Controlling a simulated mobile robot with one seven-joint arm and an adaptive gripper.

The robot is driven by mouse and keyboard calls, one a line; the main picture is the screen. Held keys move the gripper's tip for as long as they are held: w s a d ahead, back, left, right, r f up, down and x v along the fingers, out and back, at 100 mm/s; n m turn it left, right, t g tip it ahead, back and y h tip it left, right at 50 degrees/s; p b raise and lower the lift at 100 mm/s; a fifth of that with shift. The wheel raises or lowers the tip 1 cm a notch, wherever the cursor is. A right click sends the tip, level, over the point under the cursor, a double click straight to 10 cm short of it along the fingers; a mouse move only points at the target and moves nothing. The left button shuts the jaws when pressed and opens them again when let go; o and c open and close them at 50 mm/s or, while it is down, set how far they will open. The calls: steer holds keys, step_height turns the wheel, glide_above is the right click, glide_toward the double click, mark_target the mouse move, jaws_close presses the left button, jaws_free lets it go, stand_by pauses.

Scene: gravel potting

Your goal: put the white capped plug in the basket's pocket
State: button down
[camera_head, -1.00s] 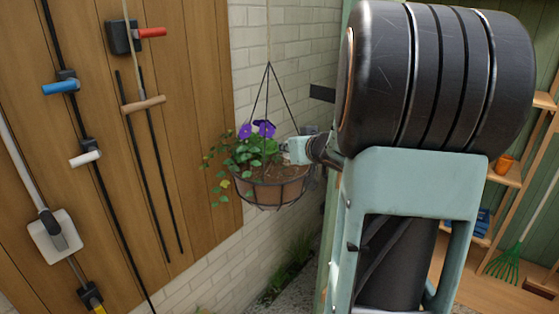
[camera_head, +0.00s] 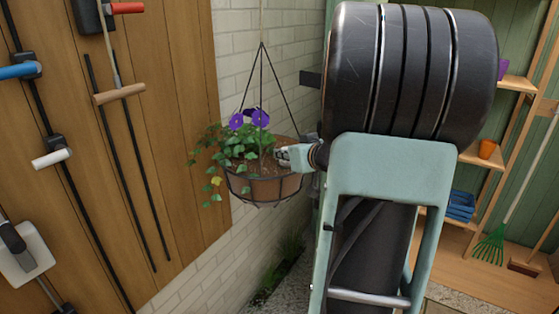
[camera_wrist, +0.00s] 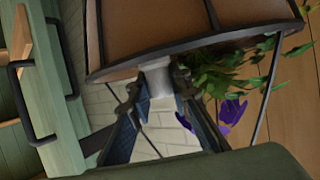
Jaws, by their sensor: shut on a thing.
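The hanging basket (camera_head: 262,190) is a dark wire frame with a brown liner, soil, purple flowers and trailing leaves. My gripper (camera_head: 284,156) is at its right side, over the soil near the rim. In the wrist view, which is upside down, the two fingers of my gripper (camera_wrist: 160,88) are shut on the white plug (camera_wrist: 157,82), seen as a short pale cylinder. The plug's far end passes behind the basket's rim (camera_wrist: 190,48), so its cap and the pocket are hidden. I cannot tell whether the plug is in the pocket.
Thin hanger wires (camera_head: 282,88) rise from the rim close to my gripper. A plank wall with hung tools (camera_head: 120,94) stands at left, with a white brick wall (camera_head: 245,55) behind the basket. Shelves (camera_head: 480,155) stand at right.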

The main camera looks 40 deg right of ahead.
steer(key=shift+f, duration=0.25)
steer(key=shift+s+f, duration=0.1)
steer(key=c, duration=1.8)
jaws_free()
steer(key=shift+r, duration=0.25)
steer(key=p+v, duration=0.1)
steer(key=v, duration=1.1)
steer(key=shift+f+p, duration=0.15)
steer(key=shift+p, duration=0.15)
